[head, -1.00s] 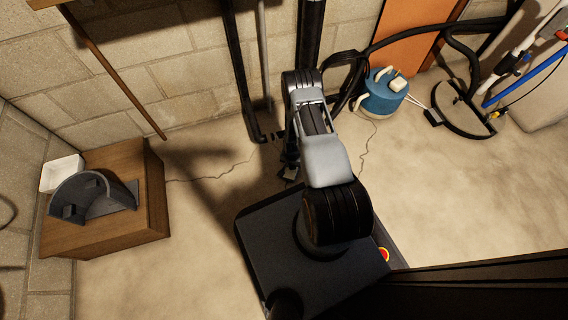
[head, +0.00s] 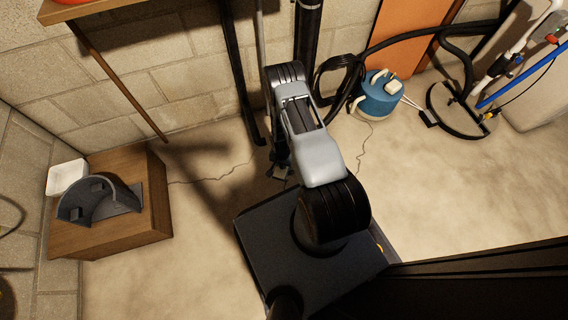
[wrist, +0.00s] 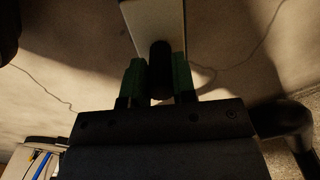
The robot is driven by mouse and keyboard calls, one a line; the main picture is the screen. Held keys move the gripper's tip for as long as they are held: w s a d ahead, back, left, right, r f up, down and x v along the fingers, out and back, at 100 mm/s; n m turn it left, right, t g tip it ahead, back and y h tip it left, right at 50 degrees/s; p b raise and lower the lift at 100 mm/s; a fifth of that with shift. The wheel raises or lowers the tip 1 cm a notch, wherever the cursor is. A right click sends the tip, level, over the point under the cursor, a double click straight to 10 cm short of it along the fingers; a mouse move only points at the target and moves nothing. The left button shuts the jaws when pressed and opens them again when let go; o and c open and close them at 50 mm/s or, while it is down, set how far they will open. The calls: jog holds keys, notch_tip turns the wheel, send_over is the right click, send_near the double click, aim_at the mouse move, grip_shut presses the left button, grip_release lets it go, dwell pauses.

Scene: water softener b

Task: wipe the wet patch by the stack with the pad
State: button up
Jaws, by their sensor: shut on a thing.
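My gripper (wrist: 160,82) has two green fingers shut on a dark, rounded handle (wrist: 160,57) in the wrist view. The handle stands on a pale, flat pad (wrist: 152,18) that runs off the top edge, over the concrete floor. In the head view the gripper is mostly hidden behind my arm, low near the foot of the wall. The stack, a thick black upright pipe (head: 308,30), stands against the block wall just beyond my arm. I cannot make out the wet patch clearly; a darker area (wrist: 205,76) beside the pad may be shadow or damp.
A wooden box (head: 120,235) at the left holds a grey curved part (head: 100,198) and a white tub (head: 67,176). A blue canister (head: 379,100) and black hose (head: 466,50) lie right of the pipe. Thin cracks cross the floor. Open floor lies at right.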

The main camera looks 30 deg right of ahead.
jog(key=shift+r+p, duration=0.7)
jog(key=shift+r, duration=0.6)
jog(key=shift+s, duration=0.1)
